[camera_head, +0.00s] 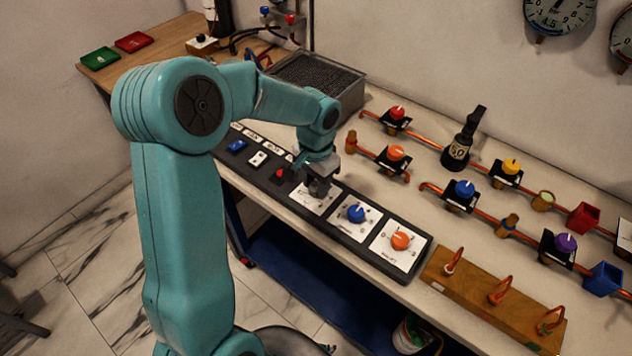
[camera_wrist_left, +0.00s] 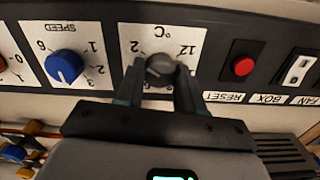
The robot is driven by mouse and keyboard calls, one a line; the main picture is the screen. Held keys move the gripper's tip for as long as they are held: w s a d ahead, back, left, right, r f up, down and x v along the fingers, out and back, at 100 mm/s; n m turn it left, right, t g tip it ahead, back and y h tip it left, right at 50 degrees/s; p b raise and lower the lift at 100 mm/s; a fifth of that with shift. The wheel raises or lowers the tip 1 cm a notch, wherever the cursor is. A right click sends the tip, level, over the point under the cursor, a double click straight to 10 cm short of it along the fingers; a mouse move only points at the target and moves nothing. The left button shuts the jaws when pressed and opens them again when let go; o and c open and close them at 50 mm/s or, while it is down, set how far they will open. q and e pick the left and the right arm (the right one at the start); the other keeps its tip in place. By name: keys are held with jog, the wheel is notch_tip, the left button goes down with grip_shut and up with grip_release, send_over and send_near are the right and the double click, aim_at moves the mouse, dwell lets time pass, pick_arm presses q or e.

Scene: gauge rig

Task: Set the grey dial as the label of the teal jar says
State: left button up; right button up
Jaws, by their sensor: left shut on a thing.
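The grey dial (camera_wrist_left: 160,68) sits on a white plate (camera_wrist_left: 133,38) marked °C in the left wrist view, where the plate appears upside down. A 2 and a 12 show on either side of the dial; I cannot tell its pointer setting. My left gripper (camera_wrist_left: 160,80) is shut on the dial, one finger on each side. In the head view the left gripper (camera_head: 318,186) reaches down onto the panel and hides the dial. I see no teal jar in either view. My right gripper is not in view.
The blue SPEED dial (camera_wrist_left: 64,66) and a red RESET button (camera_wrist_left: 243,66) flank the grey dial. An orange dial (camera_head: 400,240) is farther right on the panel. A wooden block (camera_head: 480,298) with hooks lies at right.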

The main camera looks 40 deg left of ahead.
aim_at(316, 187)
pick_arm(q)
jog(key=n+b, duration=0.2)
jog(key=n, duration=0.2)
jog(key=shift+r+n+b, duration=0.1)
jog(key=shift+n+b, duration=0.95)
jog(key=shift+n, duration=1.45)
jog(key=shift+w, duration=0.1)
jog(key=o, duration=1)
jog(key=shift+o, duration=0.2)
jog(key=shift+r, duration=0.1)
notch_tip(316, 187, up, 16)
jog(key=p, duration=0.1)
jog(key=shift+p, duration=0.4)
